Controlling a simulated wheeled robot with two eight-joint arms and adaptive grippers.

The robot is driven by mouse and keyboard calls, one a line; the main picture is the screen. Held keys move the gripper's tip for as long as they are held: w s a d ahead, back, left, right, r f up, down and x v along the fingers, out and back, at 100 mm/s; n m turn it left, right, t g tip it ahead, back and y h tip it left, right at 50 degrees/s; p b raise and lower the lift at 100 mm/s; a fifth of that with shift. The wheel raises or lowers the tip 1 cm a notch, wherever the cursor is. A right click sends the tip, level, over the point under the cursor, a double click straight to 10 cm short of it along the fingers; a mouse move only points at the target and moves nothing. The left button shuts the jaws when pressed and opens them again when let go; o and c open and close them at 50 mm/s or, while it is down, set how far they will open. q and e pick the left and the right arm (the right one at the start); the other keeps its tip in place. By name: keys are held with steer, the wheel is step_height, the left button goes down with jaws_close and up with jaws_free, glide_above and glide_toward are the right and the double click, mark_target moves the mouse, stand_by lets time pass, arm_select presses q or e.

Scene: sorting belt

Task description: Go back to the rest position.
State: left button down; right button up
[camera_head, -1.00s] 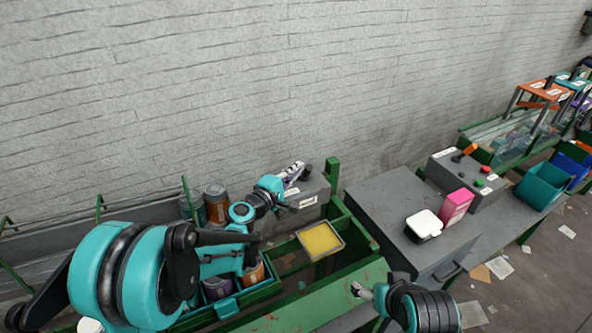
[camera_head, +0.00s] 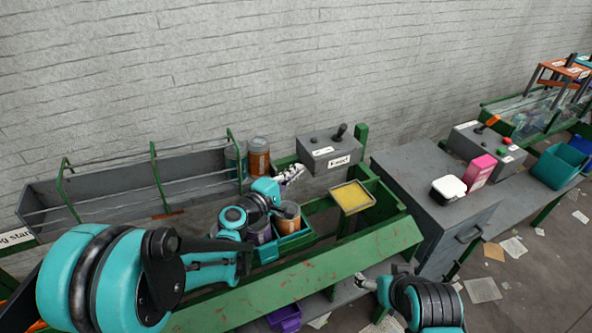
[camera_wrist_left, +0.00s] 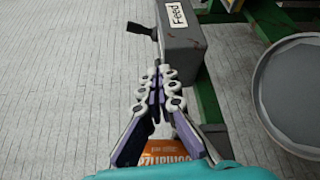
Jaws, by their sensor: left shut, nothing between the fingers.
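My left gripper (camera_head: 291,174) is shut and empty, raised in front of the grey Feed box (camera_head: 330,152). In the left wrist view its fingers (camera_wrist_left: 160,75) meet at the tips beside the Feed box (camera_wrist_left: 182,38). My left forearm reaches over a teal bin (camera_head: 292,243) with cans in it, partly hiding them. My right gripper (camera_head: 363,283) is low at the front, by the green rail; its fingers are too small to judge.
A yellow-topped tray (camera_head: 351,197) sits on the green frame (camera_head: 395,236). Two cans stand behind my left arm, one of them orange-brown (camera_head: 259,157).

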stand_by(0.5)
arm_select(q)
steer(key=s+m, duration=0.1)
steer(key=s, duration=0.1)
steer(key=s+m+g, duration=0.1)
steer(key=s, duration=0.1)
steer(key=s+m+g, duration=0.1)
steer(key=s+m, duration=0.1)
steer(key=shift+a+r+y, duration=0.2)
steer(key=shift+r+y, duration=0.2)
steer(key=s+a+f+m+g+y, duration=0.2)
steer(key=s+a, duration=0.5)
steer(key=s, duration=0.4)
steer(key=s+a+f+m+g+y, duration=0.3)
steer(key=s+a+m+y, duration=0.3)
steer(key=s, duration=0.5)
steer(key=shift+s+a+f+m, duration=0.35)
steer(key=shift+a+f+m, duration=0.1)
steer(key=shift+f+m, duration=0.2)
